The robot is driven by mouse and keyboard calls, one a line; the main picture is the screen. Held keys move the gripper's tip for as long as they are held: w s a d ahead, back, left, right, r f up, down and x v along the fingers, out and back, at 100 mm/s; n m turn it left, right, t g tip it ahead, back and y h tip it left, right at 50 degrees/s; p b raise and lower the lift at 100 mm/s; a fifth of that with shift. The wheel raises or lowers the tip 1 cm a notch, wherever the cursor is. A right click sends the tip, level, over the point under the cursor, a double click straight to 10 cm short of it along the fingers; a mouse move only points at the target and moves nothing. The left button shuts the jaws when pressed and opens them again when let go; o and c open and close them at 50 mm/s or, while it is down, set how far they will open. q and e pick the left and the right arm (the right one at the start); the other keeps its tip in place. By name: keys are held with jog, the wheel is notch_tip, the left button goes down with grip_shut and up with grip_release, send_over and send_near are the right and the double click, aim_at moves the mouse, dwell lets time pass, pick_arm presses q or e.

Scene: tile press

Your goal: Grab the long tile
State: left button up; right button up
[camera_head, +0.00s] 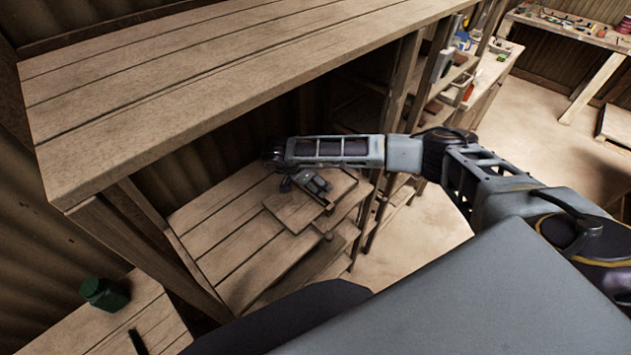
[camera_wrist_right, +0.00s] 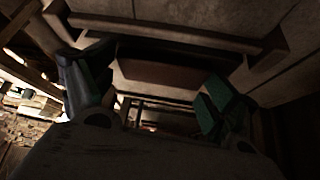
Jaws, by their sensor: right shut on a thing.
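My right gripper (camera_head: 312,183) reaches down over a wooden board on the lower shelf. In the right wrist view its two green-padded fingers (camera_wrist_right: 150,98) stand apart, with a dark brown long piece (camera_wrist_right: 165,76) between them. This piece looks like the long tile, but the view is too dark to be sure. The gripper is shut on it. In the head view the piece is too small and too hidden by the gripper to make out. My left gripper is not in view.
The wooden board (camera_head: 290,212) lies on the lower plank shelf (camera_head: 225,225). A long upper shelf (camera_head: 200,75) overhangs it. Wooden posts and side shelves stand to the right. A green jar (camera_head: 104,294) stands at the lower left. Open floor (camera_head: 425,245) lies to the right.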

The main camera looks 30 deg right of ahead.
aim_at(315, 183)
notch_tip(315, 183, up, 10)
jog(key=b, duration=0.2)
jog(key=shift+f, duration=0.15)
dwell(0.8)
